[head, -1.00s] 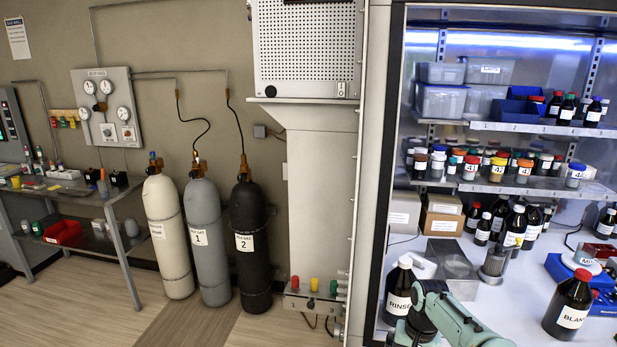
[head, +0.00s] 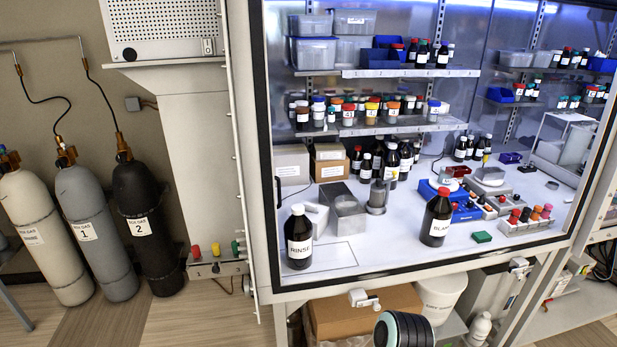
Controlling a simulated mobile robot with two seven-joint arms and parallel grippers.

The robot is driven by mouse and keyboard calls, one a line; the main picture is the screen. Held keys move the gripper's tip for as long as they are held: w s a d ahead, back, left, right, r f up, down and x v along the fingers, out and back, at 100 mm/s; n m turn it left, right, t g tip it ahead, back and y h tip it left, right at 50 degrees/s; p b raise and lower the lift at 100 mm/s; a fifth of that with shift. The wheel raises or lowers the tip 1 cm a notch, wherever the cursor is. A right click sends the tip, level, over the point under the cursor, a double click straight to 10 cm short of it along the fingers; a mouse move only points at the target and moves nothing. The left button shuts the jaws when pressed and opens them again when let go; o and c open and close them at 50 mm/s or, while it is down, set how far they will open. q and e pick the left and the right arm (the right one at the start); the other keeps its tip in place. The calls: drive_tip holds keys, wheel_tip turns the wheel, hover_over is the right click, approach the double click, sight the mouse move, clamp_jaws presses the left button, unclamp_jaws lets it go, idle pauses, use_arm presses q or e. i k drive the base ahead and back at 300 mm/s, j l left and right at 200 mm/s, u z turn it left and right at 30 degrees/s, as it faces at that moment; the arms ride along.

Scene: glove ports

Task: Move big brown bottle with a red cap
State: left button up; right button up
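A big brown bottle with a red cap (head: 436,217) stands upright on the white floor of the glass-fronted cabinet, right of centre in the head view. Its white label begins with "BLAN". Another big dark bottle with a white cap, labelled "RINSE" (head: 298,238), stands to its left, near the front edge. Neither of my grippers is in view. A dark rounded part with a teal ring at the bottom edge looks like part of my arm, below the cabinet.
A rack of coloured-cap bottles (head: 530,224) is farther right. Cabinet floor is clear in front.

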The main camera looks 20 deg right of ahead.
sight(438, 211)
drive_tip(key=z, duration=1.65)
drive_tip(key=l+u, duration=0.15)
drive_tip(key=u, duration=0.25)
drive_tip(key=i+l+u, duration=0.1)
drive_tip(key=u, duration=0.3)
drive_tip(key=l+u, duration=0.25)
drive_tip(key=u, duration=0.15)
drive_tip(key=k+l+u, duration=0.1)
drive_tip(key=l+u, duration=0.15)
drive_tip(key=l, duration=0.25)
drive_tip(key=k+l+u, duration=0.1)
drive_tip(key=l+u, duration=0.15)
drive_tip(key=l, duration=0.3)
drive_tip(key=k+l, duration=0.1)
drive_tip(key=l, duration=0.5)
drive_tip(key=k+l, duration=0.15)
drive_tip(key=l, duration=0.15)
